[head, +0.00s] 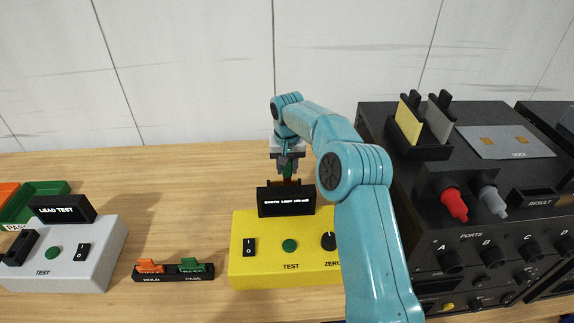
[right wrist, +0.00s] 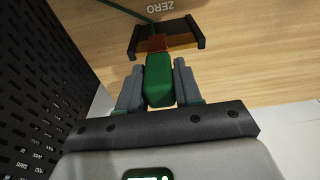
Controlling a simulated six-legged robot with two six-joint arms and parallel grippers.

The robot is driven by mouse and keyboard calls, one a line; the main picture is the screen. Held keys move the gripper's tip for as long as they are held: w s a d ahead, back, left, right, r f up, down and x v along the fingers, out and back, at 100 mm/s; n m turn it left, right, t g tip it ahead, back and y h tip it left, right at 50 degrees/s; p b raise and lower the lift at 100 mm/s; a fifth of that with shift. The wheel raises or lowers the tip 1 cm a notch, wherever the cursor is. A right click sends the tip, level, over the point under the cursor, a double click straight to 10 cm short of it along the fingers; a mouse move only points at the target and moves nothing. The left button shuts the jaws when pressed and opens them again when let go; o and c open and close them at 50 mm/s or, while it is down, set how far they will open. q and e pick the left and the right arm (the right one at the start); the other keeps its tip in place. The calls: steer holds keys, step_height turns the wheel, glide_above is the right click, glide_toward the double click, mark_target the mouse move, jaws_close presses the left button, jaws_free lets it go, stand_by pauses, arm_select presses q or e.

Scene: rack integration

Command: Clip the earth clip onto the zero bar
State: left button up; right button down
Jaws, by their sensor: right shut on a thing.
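My right gripper (right wrist: 158,88) is shut on the green earth clip (right wrist: 159,82), which lies between its two grey fingers in the right wrist view. The clip's reddish-brown front end (right wrist: 158,42) points at the zero bar's black mount (right wrist: 198,33) and overlaps it in the picture. I cannot tell whether the clip's jaws are around the bar, as the clip covers that part. In the head view the right gripper (head: 288,160) is behind the yellow earth lead tester (head: 262,240), and its display (head: 287,201) hides the zero bar. My left gripper is not in view.
A black perforated panel (right wrist: 30,100) stands close on the left in the right wrist view. In the head view, a black ports unit (head: 400,190) stands right of my right arm. A white lead tester (head: 75,255) and a HOLD/PASS block (head: 173,272) are left. The wooden bench (head: 170,185) behind is clear.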

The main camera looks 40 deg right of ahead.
steer(key=shift+f+b, duration=0.45)
steer(key=shift+f, duration=0.2)
steer(key=c, duration=0.7)
jaws_free()
steer(key=shift+r, duration=0.1)
steer(key=shift+r, duration=0.3)
steer(key=r, duration=0.8)
steer(key=shift+s+a, duration=0.35)
steer(key=shift+a, duration=0.05)
steer(key=r, duration=0.2)
steer(key=r+p, duration=0.1)
steer(key=r, duration=0.4)
steer(key=shift+s+a+r+p, duration=0.25)
steer(key=shift+s+r+p, duration=0.05)
steer(key=shift+s+p, duration=0.1)
steer(key=shift+f, duration=0.1)
